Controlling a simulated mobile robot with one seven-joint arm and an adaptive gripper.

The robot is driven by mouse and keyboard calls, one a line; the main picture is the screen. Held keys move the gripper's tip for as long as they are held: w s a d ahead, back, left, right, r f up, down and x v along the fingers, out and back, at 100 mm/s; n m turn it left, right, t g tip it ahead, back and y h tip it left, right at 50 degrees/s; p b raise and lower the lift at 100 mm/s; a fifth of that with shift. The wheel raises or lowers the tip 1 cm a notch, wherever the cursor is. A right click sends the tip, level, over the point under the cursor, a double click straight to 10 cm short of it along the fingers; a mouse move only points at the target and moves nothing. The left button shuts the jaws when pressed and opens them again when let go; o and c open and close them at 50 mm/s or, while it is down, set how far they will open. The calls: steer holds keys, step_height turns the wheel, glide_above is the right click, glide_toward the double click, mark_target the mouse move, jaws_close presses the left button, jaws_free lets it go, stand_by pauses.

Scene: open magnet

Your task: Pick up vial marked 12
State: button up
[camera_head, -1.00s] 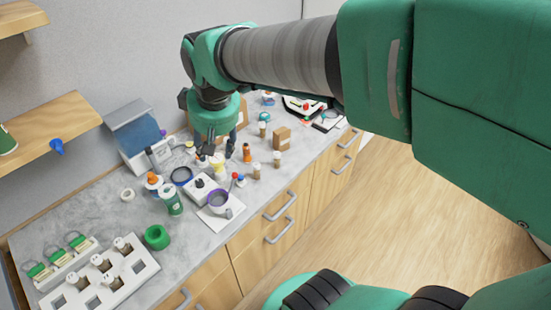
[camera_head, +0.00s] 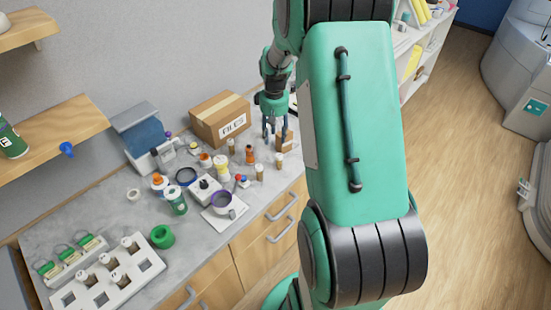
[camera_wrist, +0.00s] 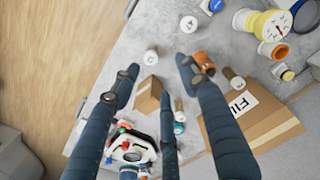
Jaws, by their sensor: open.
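Several small vials with white caps stand on the grey counter; I cannot read for certain which is marked 12. In the wrist view, one white-capped vial (camera_wrist: 150,57) is between and beyond my fingers, and another white-capped vial (camera_wrist: 188,24) is further up. A third, brownish vial (camera_wrist: 235,80) lies in view right of the right finger. In the head view, vials show at the counter's front (camera_head: 279,160) and beside it (camera_head: 259,172). My gripper (camera_head: 275,132) is open and empty, pointing down above the counter's far part; its fingers also show in the wrist view (camera_wrist: 158,85).
A small cardboard box (camera_head: 286,142) is close by my fingers. A large box marked FILES (camera_head: 220,118) stands behind, against the wall. A white rack (camera_head: 120,285) holds vials at left.

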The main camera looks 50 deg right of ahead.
mark_target(279, 161)
steer(key=d+f, duration=0.2)
steer(key=shift+s+d+f, duration=0.3)
steer(key=shift+s, duration=0.05)
steer(key=shift+f, duration=0.1)
steer(key=shift+f, duration=4.2)
steer(key=shift+f, duration=0.1)
steer(key=shift+a+f+b, duration=0.1)
steer(key=shift+f+b, duration=0.35)
steer(key=shift+f, duration=2.05)
jaws_close()
